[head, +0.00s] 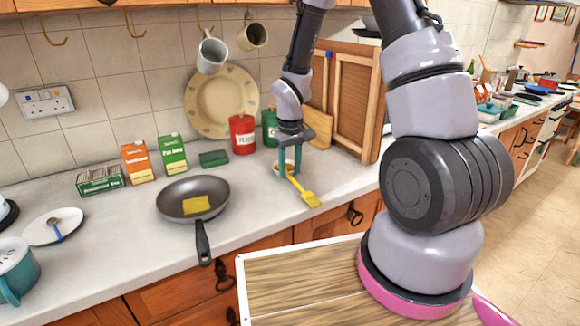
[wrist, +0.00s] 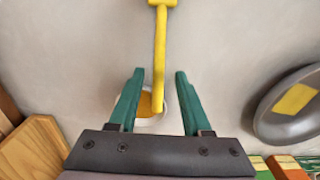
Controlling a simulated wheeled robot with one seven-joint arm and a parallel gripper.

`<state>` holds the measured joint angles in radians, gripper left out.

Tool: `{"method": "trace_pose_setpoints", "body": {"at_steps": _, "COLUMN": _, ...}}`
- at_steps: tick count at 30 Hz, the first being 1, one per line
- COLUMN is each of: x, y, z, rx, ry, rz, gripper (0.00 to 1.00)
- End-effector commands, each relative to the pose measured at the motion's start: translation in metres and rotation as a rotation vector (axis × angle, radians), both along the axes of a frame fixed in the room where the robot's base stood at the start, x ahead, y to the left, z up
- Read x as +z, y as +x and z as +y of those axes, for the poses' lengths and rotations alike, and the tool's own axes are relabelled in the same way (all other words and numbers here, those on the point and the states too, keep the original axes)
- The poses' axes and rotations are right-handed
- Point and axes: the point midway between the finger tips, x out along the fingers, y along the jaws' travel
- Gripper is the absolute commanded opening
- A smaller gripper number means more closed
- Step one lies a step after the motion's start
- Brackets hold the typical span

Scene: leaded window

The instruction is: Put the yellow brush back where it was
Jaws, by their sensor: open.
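The yellow brush (head: 304,193) lies on the counter beyond the frying pan's right side. Its handle end is over a small white dish (head: 280,168) with something orange-yellow in it, and its head points toward the counter's front edge. In the wrist view the yellow brush (wrist: 160,50) runs from the top edge down between my fingers. My gripper (head: 290,165) is open, with its teal fingers pointing down over the dish. In the wrist view my gripper (wrist: 157,75) has a finger on each side of the handle, with a gap on both sides. The dish is partly hidden by the handle and fingers.
A dark frying pan (head: 178,190) holding a yellow square stands to the left. Orange and green boxes, a red canister (head: 243,134), a green canister (head: 270,128) and a wooden board (head: 319,127) stand behind. The counter around the brush head is clear.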

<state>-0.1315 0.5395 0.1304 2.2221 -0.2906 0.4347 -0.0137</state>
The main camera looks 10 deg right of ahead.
Motion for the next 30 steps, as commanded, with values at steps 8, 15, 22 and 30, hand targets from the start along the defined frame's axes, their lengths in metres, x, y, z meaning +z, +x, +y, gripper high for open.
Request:
{"method": "trace_pose_setpoints", "body": {"at_steps": 8, "x": 0.03, "y": 0.001, "z": 0.0, "rx": -0.001, "ry": 0.001, "rz": -0.006, "gripper": 0.49}}
{"method": "trace_pose_setpoints", "body": {"at_steps": 15, "x": 0.084, "y": 0.001, "z": 0.0, "rx": -0.002, "ry": 0.001, "rz": -0.007, "gripper": 0.49}}
{"method": "trace_pose_setpoints", "body": {"at_steps": 22, "x": 0.121, "y": 0.0, "z": 0.0, "rx": -0.001, "ry": 0.0, "rz": -0.003, "gripper": 0.49}}
{"method": "trace_pose_setpoints", "body": {"at_steps": 30, "x": 0.161, "y": -0.009, "z": -0.01, "rx": -0.057, "ry": 0.01, "rz": -0.049, "gripper": 0.49}}
